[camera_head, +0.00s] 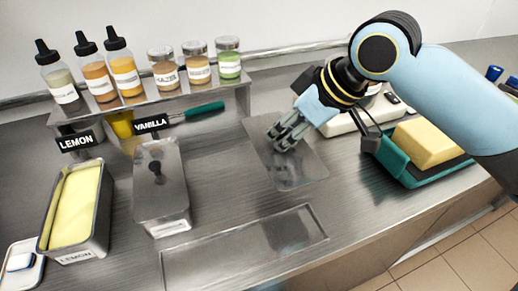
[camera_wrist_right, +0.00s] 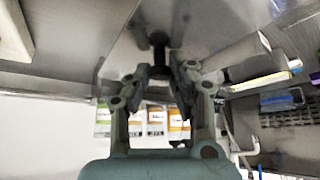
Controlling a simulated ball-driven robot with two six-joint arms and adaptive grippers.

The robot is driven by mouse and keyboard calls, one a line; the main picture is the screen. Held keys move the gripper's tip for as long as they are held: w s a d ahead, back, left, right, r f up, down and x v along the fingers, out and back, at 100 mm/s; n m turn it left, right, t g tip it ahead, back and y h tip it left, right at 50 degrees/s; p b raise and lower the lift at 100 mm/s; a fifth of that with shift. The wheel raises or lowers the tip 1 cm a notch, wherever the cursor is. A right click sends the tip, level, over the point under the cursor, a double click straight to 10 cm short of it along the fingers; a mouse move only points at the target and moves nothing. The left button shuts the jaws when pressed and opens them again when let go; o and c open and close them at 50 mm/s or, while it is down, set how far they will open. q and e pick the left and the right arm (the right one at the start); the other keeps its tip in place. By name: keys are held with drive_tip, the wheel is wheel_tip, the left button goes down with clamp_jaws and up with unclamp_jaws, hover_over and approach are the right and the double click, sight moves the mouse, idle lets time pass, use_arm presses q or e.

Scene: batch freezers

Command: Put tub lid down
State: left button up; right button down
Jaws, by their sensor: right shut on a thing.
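My right gripper (camera_head: 281,138) comes in from the upper right and is shut on the small knob of a flat steel tub lid (camera_head: 300,172). The lid is at or just above the steel counter; I cannot tell if it touches. In the right wrist view my right gripper (camera_wrist_right: 166,74) has its fingers around the dark knob, with the shiny lid (camera_wrist_right: 120,45) beyond. The lemon tub (camera_head: 103,205) at the left is uncovered and full of yellow gelato. The vanilla tub (camera_head: 180,218) has its own lid (camera_head: 160,195) on, with a black knob.
A shelf (camera_head: 215,88) with bottles and jars stands at the back. A recessed steel panel (camera_head: 245,250) is in the counter front. A teal tray (camera_head: 400,170) with a yellow block (camera_head: 427,142) is at right. Clear counter lies between the vanilla tub and the held lid.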

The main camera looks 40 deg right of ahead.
sight(254, 130)
drive_tip(key=shift+w+a+f, duration=0.2)
drive_tip(key=shift+w+f, duration=0.05)
drive_tip(key=shift+w, duration=0.1)
drive_tip(key=w+a+f, duration=0.1)
drive_tip(key=w+f, duration=0.1)
drive_tip(key=w, duration=0.1)
drive_tip(key=w+a+f, duration=0.1)
drive_tip(key=w+f, duration=0.1)
drive_tip(key=w, duration=0.2)
drive_tip(key=w+a+f, duration=0.1)
drive_tip(key=w+f, duration=0.1)
drive_tip(key=w, duration=0.1)
drive_tip(key=shift+w+a+f, duration=0.2)
drive_tip(key=shift+w+f, duration=0.05)
wheel_tip(254, 130, down, 4)
drive_tip(key=shift+p, duration=0.3)
drive_tip(key=shift+f, duration=0.1)
drive_tip(key=c, duration=1.2)
unclamp_jaws()
drive_tip(key=shift+f, duration=0.1)
drive_tip(key=shift+o, duration=0.2)
drive_tip(key=v, duration=1.2)
drive_tip(key=shift+w, duration=0.1)
